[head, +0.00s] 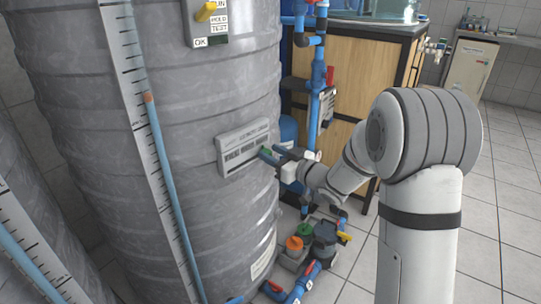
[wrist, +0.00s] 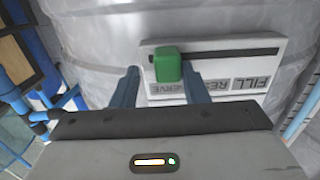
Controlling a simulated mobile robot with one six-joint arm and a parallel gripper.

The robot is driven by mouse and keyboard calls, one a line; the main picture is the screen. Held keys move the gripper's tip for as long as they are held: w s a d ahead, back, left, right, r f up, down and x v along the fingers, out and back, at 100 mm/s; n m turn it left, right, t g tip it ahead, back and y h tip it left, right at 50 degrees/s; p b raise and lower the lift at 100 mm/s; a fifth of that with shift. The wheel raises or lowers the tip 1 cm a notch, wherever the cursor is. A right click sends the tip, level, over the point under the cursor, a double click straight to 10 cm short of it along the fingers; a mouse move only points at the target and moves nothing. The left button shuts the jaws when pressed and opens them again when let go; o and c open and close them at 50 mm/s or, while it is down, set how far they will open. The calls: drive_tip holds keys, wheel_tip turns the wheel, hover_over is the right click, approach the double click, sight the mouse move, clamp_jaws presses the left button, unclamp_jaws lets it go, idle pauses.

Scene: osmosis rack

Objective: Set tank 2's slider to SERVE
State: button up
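The slider panel (head: 232,141) is a pale plate on the large grey ribbed tank (head: 190,90). No tank number is readable. In the wrist view the panel (wrist: 222,62) appears upside down, with a dark slot (wrist: 230,54) and labels including FILL at right and SERVE at left. The green slider knob (wrist: 167,66) sits near the slot's left end, above the SERVE label. My gripper (wrist: 163,74) is open, one finger on each side of the knob, with gaps showing. In the head view my gripper (head: 272,154) is at the panel's right end, partly hiding the knob.
A plate with a yellow lever (head: 206,12) is higher on the tank. Blue pipes with a red valve handle (head: 330,75) and a wooden cabinet (head: 350,65) stand right of it. Pumps with orange (head: 294,243) and green caps are on the floor below. Open tiled floor lies at right.

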drive_tip(key=shift+o, duration=0.3)
drive_tip(key=shift+s+a, duration=0.1)
drive_tip(key=shift+a, duration=0.05)
drive_tip(key=p+v, duration=0.1)
drive_tip(key=v, duration=0.6)
drive_tip(key=shift+s+d, duration=0.2)
drive_tip(key=shift+d, duration=0.1)
